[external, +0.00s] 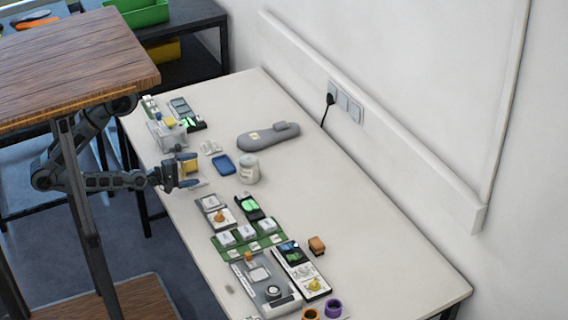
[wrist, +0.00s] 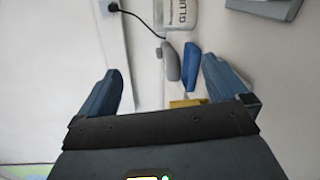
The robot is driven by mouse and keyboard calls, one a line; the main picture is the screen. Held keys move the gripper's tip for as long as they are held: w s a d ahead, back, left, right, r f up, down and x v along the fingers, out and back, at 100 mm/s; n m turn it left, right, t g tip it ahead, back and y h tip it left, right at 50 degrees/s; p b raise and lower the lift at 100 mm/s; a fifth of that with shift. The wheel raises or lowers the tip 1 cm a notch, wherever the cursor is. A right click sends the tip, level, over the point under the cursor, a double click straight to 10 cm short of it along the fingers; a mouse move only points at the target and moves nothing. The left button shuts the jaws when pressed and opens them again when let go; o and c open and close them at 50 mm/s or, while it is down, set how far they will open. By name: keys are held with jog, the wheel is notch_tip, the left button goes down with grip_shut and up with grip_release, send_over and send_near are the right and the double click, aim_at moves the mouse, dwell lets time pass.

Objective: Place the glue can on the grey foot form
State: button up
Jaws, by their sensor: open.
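The glue can (external: 249,170) is a white cylinder standing upright on the table, right of my gripper in the external view. The grey foot form (external: 270,136) lies flat behind the can, nearer the wall, with a raised grey block at one end. A grey rounded piece in the wrist view (wrist: 170,62) looks like the form. My gripper (external: 194,172) is open and empty over the table's left edge, apart from the can. Its two blue fingers show in the wrist view (wrist: 160,70).
A blue pad (external: 223,164) lies between my gripper and the can. A yellow block (external: 190,166) is close by my gripper. Several device modules (external: 272,287) fill the table's front. A wooden-topped table (external: 80,60) stands at left. The table right of the can is clear.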

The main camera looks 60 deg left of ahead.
jog(key=s+r+m+g, duration=0.2)
jog(key=s+r+m, duration=0.2)
jog(key=s+m, duration=0.6)
jog(key=m, duration=0.9)
jog(key=shift+a+r+m+y, duration=0.2)
jog(key=shift+m+y, duration=0.1)
jog(key=shift+m, duration=0.1)
